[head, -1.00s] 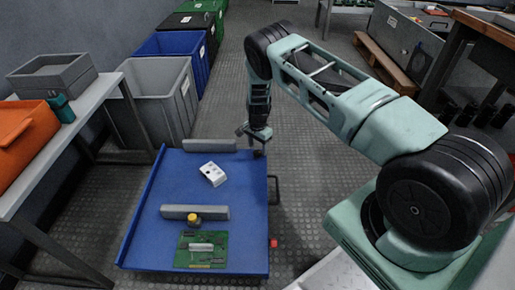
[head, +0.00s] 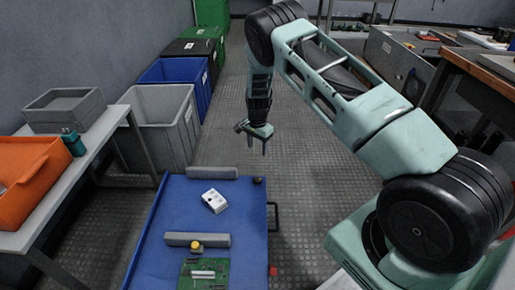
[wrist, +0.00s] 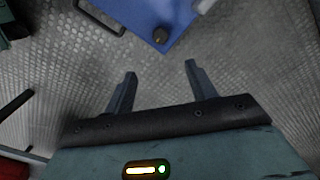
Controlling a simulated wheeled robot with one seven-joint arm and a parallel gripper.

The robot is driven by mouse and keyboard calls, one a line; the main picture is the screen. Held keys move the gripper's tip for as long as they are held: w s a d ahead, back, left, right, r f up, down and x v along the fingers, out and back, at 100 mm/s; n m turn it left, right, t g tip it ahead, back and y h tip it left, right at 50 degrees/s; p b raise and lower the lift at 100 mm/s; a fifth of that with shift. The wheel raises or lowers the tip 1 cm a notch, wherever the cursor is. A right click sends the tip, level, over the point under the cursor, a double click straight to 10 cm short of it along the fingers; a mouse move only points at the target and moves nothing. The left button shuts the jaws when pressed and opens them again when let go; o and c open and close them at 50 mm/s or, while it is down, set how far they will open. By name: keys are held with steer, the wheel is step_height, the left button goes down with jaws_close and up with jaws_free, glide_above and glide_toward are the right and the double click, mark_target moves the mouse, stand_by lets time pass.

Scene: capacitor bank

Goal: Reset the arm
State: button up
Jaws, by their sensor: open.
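My gripper (head: 257,146) hangs at the end of my green arm, fingers pointing down, above the floor just beyond the far right corner of a blue tray-like cart (head: 240,262). In the wrist view, my gripper (wrist: 158,85) shows two dark fingers spread apart with only grey floor between them. The gripper is open and empty. A small dark round knob (wrist: 160,35) sits at the corner of the blue cart top (wrist: 150,10) in the wrist view, apart from the fingers.
On the cart are a white block with holes (head: 215,201), grey bars (head: 197,240), a yellow-topped knob (head: 195,245) and a green circuit board (head: 204,274). Several bins (head: 158,120) line the left wall. A side table (head: 95,150) holds an orange bin (head: 32,180). Floor right of the cart is clear.

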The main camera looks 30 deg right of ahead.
stand_by(0.4)
steer(key=s+a+r+n+y, duration=0.1)
steer(key=s+a+r+n, duration=0.45)
steer(key=a+r, duration=0.55)
steer(key=s+a+r+n+y, duration=0.1)
steer(key=s+a+r+n, duration=0.3)
steer(key=s+a+r, duration=0.65)
steer(key=s+a+r+n, duration=0.5)
steer(key=s+a+n, duration=0.1)
steer(key=s+a, duration=0.25)
steer(key=s+d+r+n+h, duration=0.1)
steer(key=s+n, duration=0.2)
steer(key=s, duration=0.4)
steer(key=s+r+n, duration=0.2)
steer(key=s+n, duration=0.1)
steer(key=s, duration=0.5)
step_height(320, 180, up, 36)
steer(key=p, duration=3.6)
steer(key=shift+s+d+r+n+p, duration=0.2)
steer(key=shift+s+n+p, duration=0.05)
steer(key=shift+n+p, duration=0.1)
